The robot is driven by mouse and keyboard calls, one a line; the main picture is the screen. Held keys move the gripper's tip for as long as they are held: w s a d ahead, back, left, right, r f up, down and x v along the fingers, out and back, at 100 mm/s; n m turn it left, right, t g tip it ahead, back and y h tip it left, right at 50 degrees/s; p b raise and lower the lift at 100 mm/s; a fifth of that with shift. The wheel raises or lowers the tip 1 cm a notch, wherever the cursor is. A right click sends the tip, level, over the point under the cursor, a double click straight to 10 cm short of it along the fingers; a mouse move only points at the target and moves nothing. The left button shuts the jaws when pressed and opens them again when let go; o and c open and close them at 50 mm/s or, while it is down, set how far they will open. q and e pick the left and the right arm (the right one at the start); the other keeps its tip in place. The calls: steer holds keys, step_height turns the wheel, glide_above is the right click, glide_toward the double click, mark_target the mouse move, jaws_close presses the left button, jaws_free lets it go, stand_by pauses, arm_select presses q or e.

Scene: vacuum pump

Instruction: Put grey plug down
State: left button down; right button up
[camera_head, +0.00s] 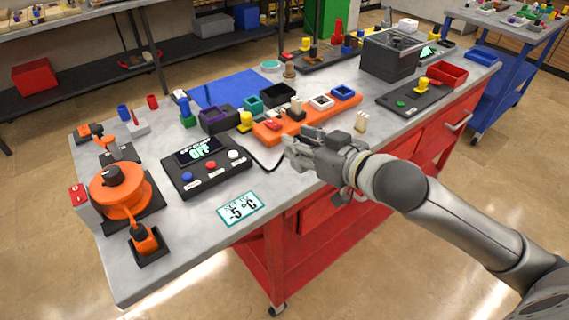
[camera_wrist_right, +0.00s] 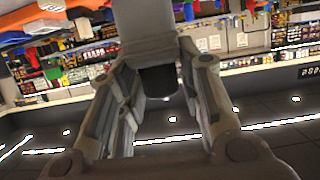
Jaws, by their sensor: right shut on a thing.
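My right gripper (camera_head: 298,150) reaches in from the right and is above the front edge of the grey-topped workbench (camera_head: 290,180). In the right wrist view its two fingers (camera_wrist_right: 152,62) close around a grey block with a dark round end (camera_wrist_right: 158,80), which looks like the grey plug. In the head view the fingers hide most of the held piece, so its tilt cannot be told. It appears to be held clear of the bench. My left gripper is not in view.
A black control box (camera_head: 207,165) with an "OFF" display has a black cable running toward my gripper. An orange tray (camera_head: 308,118) with small parts lies behind. A temperature card (camera_head: 240,208), an orange pump (camera_head: 121,197) and a dark plate (camera_head: 415,97) flank it. Bare bench shows near the front edge.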

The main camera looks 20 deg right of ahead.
steer(key=shift+w+a+f+p, duration=0.1)
steer(key=shift+w+a+f, duration=0.2)
steer(key=shift+w+f, duration=1.1)
steer(key=shift+w+a+f+p, duration=0.2)
steer(key=shift+w+f, duration=0.7)
steer(key=shift+f, duration=0.9)
steer(key=shift+w+a+f+p, duration=0.1)
steer(key=shift+w+a+f, duration=0.25)
steer(key=shift+w+f, duration=1.05)
steer(key=shift+s+f, duration=0.25)
steer(key=shift+f, duration=0.05)
steer(key=o, duration=1.1)
steer(key=shift+f, duration=0.1)
steer(key=shift+c, duration=0.2)
steer(key=shift+r, duration=0.2)
steer(key=b+v, duration=0.1)
steer(key=v, duration=1.1)
steer(key=shift+b, duration=0.3)
